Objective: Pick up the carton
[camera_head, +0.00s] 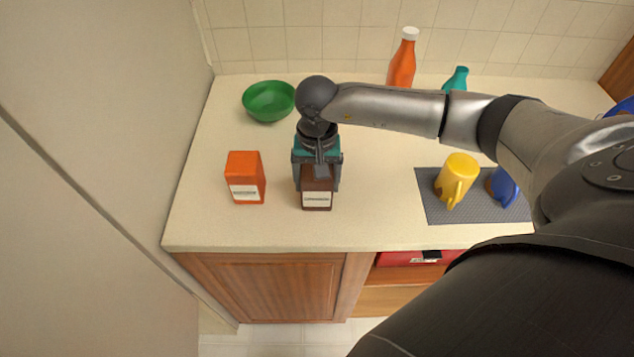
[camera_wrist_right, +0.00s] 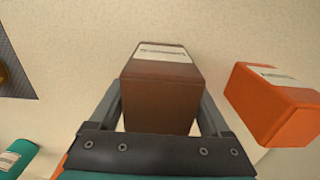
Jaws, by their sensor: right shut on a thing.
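A brown carton (camera_head: 317,199) with a white label stands on the counter near its middle. My right gripper (camera_head: 317,178) comes down on it from above and is shut on it. In the right wrist view the brown carton (camera_wrist_right: 160,95) fills the space between the two fingers of my right gripper (camera_wrist_right: 160,115). I cannot tell whether the carton is touching the counter. An orange carton (camera_head: 246,178) with a white label stands to the left, apart from the gripper; it also shows in the right wrist view (camera_wrist_right: 270,105). My left gripper is not in view.
A green bowl (camera_head: 269,101) is at the back left. An orange bottle (camera_head: 402,62) and a teal bottle (camera_head: 456,79) stand behind my arm. A yellow mug (camera_head: 456,178) and a blue mug (camera_head: 502,188) are on a grey mat (camera_head: 440,214) at right. The counter's front left is clear.

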